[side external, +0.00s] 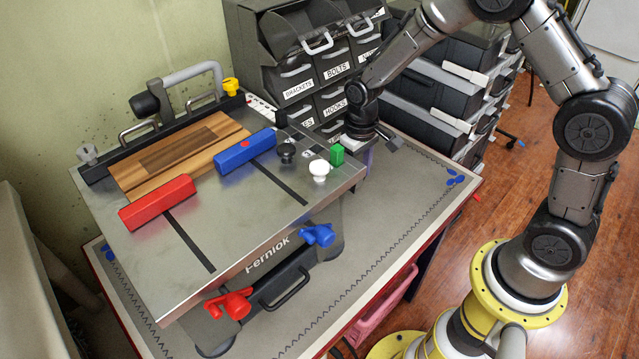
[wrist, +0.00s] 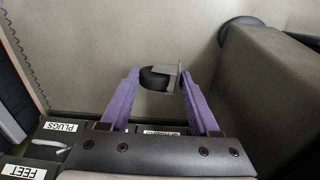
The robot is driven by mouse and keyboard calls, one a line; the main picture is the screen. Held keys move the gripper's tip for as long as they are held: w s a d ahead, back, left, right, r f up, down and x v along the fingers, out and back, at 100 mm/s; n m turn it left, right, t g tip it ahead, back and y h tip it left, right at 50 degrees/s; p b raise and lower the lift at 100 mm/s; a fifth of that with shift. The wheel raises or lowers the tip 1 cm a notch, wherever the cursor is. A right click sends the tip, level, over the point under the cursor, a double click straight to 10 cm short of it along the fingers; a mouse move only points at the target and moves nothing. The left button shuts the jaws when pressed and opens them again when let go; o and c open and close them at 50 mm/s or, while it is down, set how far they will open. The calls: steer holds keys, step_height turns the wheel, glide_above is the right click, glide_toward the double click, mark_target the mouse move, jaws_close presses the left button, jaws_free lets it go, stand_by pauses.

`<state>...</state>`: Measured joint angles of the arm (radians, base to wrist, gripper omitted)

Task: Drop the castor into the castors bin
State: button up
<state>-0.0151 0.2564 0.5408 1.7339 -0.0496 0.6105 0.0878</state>
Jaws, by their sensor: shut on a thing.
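The castor (wrist: 159,78), a black wheel with a grey metal bracket, is between the purple fingertips of my gripper (wrist: 159,74) in the wrist view. My gripper is shut on it. In the side view my gripper (side external: 366,157) points down beside the right end of the metal worktop, in front of the bin stack; the castor cannot be made out there. The dark bin stack (side external: 290,72) has white labels, including BRACKETS and BOLTS. In the wrist view, bins labelled PLUGS and FEET lie at the lower left. I cannot find a readable castors label; one label is partly hidden behind my gripper.
The metal worktop (side external: 262,215) carries a red block (side external: 157,202), a blue block (side external: 245,151), a wooden board (side external: 180,150), a green block (side external: 337,154) and black and white knobs. Dark drawers (side external: 430,95) stand behind my arm. The grey mat (side external: 405,215) is clear at the right.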

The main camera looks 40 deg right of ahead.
steer(key=s+r+h, duration=0.1)
steer(key=s+r, duration=0.5)
steer(key=s, duration=0.2)
steer(key=w+f, duration=0.1)
steer(key=w, duration=0.1)
steer(key=w+f, duration=0.1)
steer(key=w, duration=0.2)
steer(key=w+f, duration=0.1)
steer(key=w, duration=0.2)
steer(key=shift+f, duration=0.4)
steer(key=w+f, duration=0.5)
steer(key=f, duration=0.1)
steer(key=shift+w, duration=0.2)
steer(key=shift+f, duration=1.6)
steer(key=shift+f, duration=0.1)
steer(key=o, duration=1.4)
